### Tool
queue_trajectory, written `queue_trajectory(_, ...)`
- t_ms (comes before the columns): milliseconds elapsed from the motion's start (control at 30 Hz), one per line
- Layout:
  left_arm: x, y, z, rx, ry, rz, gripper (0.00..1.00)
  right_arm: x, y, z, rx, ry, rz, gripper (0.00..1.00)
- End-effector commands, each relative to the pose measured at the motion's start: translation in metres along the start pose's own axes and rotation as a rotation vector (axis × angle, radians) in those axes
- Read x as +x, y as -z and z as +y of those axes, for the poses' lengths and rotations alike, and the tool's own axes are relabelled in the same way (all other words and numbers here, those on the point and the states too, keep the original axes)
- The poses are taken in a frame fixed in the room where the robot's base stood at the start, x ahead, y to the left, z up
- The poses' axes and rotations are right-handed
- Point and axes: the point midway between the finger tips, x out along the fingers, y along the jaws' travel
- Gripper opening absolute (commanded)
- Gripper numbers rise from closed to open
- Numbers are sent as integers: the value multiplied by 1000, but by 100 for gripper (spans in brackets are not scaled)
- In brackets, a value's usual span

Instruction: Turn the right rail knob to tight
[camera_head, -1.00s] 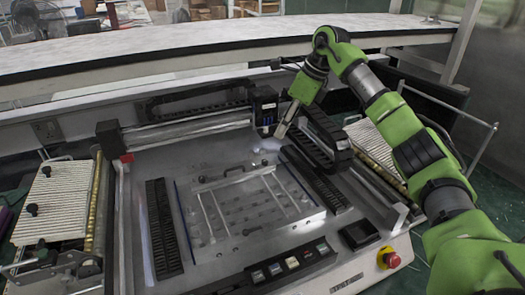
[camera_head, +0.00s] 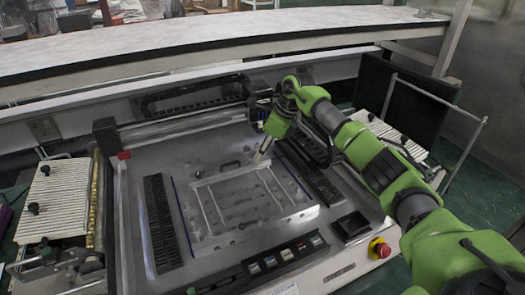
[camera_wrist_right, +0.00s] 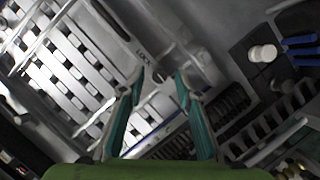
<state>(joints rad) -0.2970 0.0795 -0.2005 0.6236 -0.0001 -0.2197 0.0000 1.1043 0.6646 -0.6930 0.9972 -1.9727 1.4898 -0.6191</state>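My right gripper (camera_head: 260,157) reaches down over the far right part of the metal plate (camera_head: 222,231) in the head view. In the right wrist view its two teal fingers (camera_wrist_right: 158,76) are apart, with nothing held between them. A grey bar marked "LOCK" (camera_wrist_right: 128,38) lies just beyond the fingertips, with small grey fittings beside it. I cannot tell for certain which fitting is the right rail knob, or its setting. The slotted fixture (camera_wrist_right: 75,72) lies left of the fingers. In the head view the arm and gripper cover part of this area. My left gripper does not show.
Black ribbed strips flank the fixture, one at left (camera_head: 160,222) and one at right (camera_head: 309,172). A gantry (camera_head: 186,122) crosses behind. A red stop button (camera_head: 382,250) and a row of switches (camera_head: 286,255) sit at the front. A ribbed side tray (camera_head: 57,197) stands left.

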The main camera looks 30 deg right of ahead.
Motion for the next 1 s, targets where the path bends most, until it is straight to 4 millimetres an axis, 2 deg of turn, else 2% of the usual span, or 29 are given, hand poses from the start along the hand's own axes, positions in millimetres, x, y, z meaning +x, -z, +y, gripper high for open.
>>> queue_trajectory(100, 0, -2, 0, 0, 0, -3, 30, 0, 0, 0, 0, 0, 0, 28)
queue_trajectory(200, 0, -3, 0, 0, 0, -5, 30, 0, 0, 0, 0, 0, 0, 2)
queue_trajectory(233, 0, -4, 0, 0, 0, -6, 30, 0, 0, 0, 0, 0, 0, 0)
queue_trajectory(667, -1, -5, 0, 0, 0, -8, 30, 0, 0, 1, 45, 20, 0, 0)
queue_trajectory(1000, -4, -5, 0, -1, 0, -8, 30, -1, 0, 3, 263, 112, 1, 0)
